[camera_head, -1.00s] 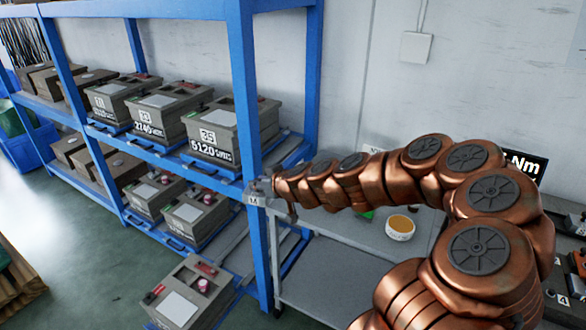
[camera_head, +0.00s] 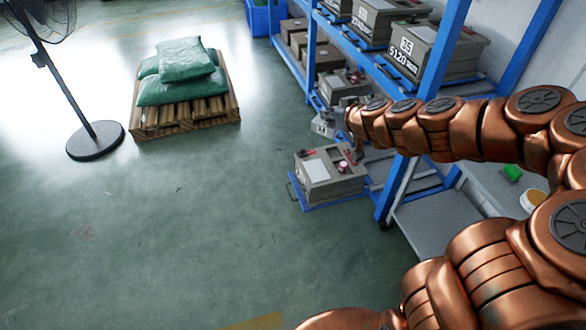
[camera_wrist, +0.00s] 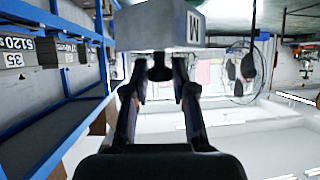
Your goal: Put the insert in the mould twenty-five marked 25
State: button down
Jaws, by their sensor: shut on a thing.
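My gripper (camera_head: 349,116) is in front of the shelf rack in the head view. In the wrist view my gripper (camera_wrist: 160,78) is shut on a small grey block, the insert (camera_wrist: 150,26), with a white label that seems to read M. The insert is small in the head view (camera_head: 325,123) and hangs clear of the shelf. A grey mould (camera_head: 345,188) with red parts sits below it on a low blue tray; its side label is too small to read. A mould marked 35 (camera_head: 440,62) stands on the upper shelf. I cannot make out a 25 on any mould.
The blue rack (camera_head: 410,180) holds several more moulds. A pallet (camera_head: 190,112) with green sacks and a fan stand (camera_head: 95,140) are at the left. The green floor (camera_head: 200,230) in front is clear. A grey side table (camera_head: 435,222) is at the right.

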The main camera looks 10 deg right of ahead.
aim_at(333, 155)
jog(key=u, duration=0.6)
jog(key=k, duration=0.85)
jog(key=u, duration=0.65)
jog(key=i, duration=3.95)
jog(key=z, duration=0.6)
jog(key=i, duration=1.35)
jog(key=z, duration=1.15)
jog(key=i, duration=0.85)
jog(key=z, duration=1.4)
jog(key=i, duration=0.7)
jog(key=z, duration=0.35)
